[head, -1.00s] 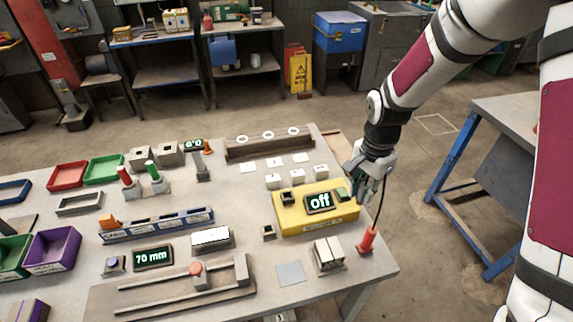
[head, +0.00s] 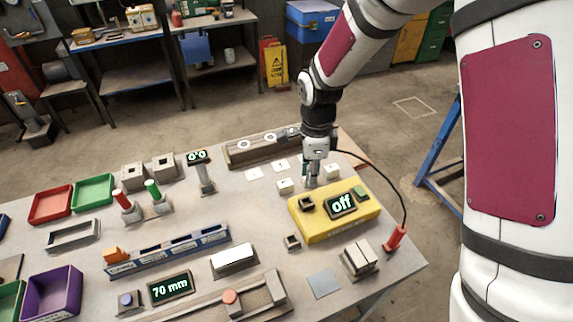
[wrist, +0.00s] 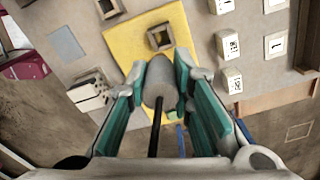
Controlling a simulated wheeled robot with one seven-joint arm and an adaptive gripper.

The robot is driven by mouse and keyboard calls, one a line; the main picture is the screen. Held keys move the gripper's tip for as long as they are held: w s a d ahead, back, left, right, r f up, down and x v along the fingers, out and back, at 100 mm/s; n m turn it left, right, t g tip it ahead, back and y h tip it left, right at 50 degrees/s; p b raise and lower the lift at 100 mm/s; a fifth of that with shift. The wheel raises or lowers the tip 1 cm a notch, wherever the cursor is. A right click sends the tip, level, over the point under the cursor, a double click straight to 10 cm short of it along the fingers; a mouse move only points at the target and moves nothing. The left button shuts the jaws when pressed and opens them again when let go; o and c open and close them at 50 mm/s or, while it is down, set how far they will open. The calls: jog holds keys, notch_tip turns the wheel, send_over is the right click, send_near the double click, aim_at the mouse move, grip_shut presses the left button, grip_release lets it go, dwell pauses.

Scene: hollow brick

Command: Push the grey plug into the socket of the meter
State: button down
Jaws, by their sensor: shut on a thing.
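The yellow meter (head: 322,228) lies on the bench, with a display reading "off" (head: 342,205). Its dark square socket (head: 307,204) is at the meter's left end and shows open and empty in the wrist view (wrist: 160,38). My gripper (head: 310,183) is above the bench at the meter's back left, close to the socket. In the wrist view its green-padded fingers are shut on the grey plug (wrist: 159,88). The plug is apart from the socket, which appears beyond its tip. The plug's black cable (head: 385,172) runs to a red holder (head: 395,237).
White numbered blocks (head: 285,186) stand behind and left of the meter. A small block with a square hole (head: 292,242) sits in front of it, and a pale split block (head: 359,259) at front right. A rail with white rings (head: 262,149) is at the back.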

jog(key=shift+w+a+f, duration=0.1)
jog(key=shift+a+f, duration=0.1)
jog(key=shift+a, duration=0.05)
jog(key=shift+w+f+b, duration=0.1)
jog(key=shift+f+b, duration=0.65)
jog(key=shift+f, duration=1.75)
jog(key=shift+f+b, duration=0.55)
jog(key=shift+f, duration=1.25)
jog(key=c, duration=1.3)
grip_release()
jog(key=shift+c, duration=0.2)
notch_tip(320, 180, up, 12)
jog(key=shift+f, duration=0.15)
jog(key=shift+r, duration=0.2)
